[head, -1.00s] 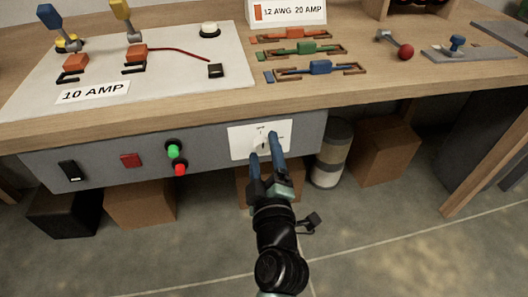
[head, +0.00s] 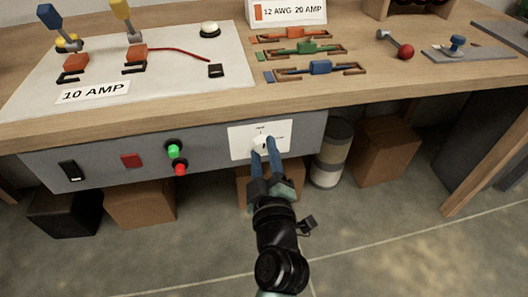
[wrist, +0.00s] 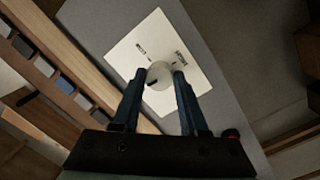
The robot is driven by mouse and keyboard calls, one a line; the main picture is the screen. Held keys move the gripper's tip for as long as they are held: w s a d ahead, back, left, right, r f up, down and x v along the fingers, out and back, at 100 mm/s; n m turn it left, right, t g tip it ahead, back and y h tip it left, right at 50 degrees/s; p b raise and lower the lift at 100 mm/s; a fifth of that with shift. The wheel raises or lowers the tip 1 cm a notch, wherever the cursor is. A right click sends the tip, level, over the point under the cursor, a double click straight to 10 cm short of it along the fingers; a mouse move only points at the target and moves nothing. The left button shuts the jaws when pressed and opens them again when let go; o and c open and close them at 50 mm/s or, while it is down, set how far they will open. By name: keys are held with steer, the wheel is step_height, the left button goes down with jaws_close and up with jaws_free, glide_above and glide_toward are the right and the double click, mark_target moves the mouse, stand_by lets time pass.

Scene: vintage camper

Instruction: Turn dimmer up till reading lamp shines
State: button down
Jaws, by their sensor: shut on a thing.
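The dimmer is a round pale knob (wrist: 159,84) with a dark pointer mark, on a white plate (head: 236,146) with small printed labels. The plate is on the grey panel under the bench's front edge. My gripper (head: 264,145) reaches the knob from the front, one blue finger on each side. It is shut on the knob, as the wrist view also shows. The pointer mark is toward the lower left in the wrist view. The fingers hide much of the knob in the head view. I see no reading lamp in either view.
Left of the plate, the panel (head: 217,160) carries a black switch (head: 71,171), a red switch (head: 131,160), and green (head: 174,151) and red (head: 180,169) buttons. A striped canister (head: 331,155) and cardboard box (head: 384,150) stand below to the right. The wooden bench (head: 400,85) overhangs.

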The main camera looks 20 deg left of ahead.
steer(key=m, duration=0.4)
steer(key=m+g+p, duration=0.1)
steer(key=m, duration=0.3)
steer(key=shift+m, duration=0.3)
steer(key=m, duration=0.2)
steer(key=m+p, duration=0.1)
steer(key=m, duration=0.1)
steer(key=shift+r+g+y, duration=0.1)
steer(key=shift+g+y, duration=0.2)
steer(key=m+p, duration=0.1)
steer(key=m, duration=0.2)
steer(key=shift+m, duration=0.3)
steer(key=m+y+p, duration=0.1)
steer(key=m, duration=0.3)
steer(key=m+p, duration=0.1)
steer(key=m, duration=0.2)
steer(key=m+p, duration=0.1)
steer(key=m, duration=0.3)
steer(key=shift+d+m+y, duration=0.1)
steer(key=shift+m+y, duration=0.2)
steer(key=shift+y, duration=0.1)
steer(key=shift+m+y+p, duration=0.3)
steer(key=shift+m+p, duration=0.3)
steer(key=shift+m, duration=1.5)
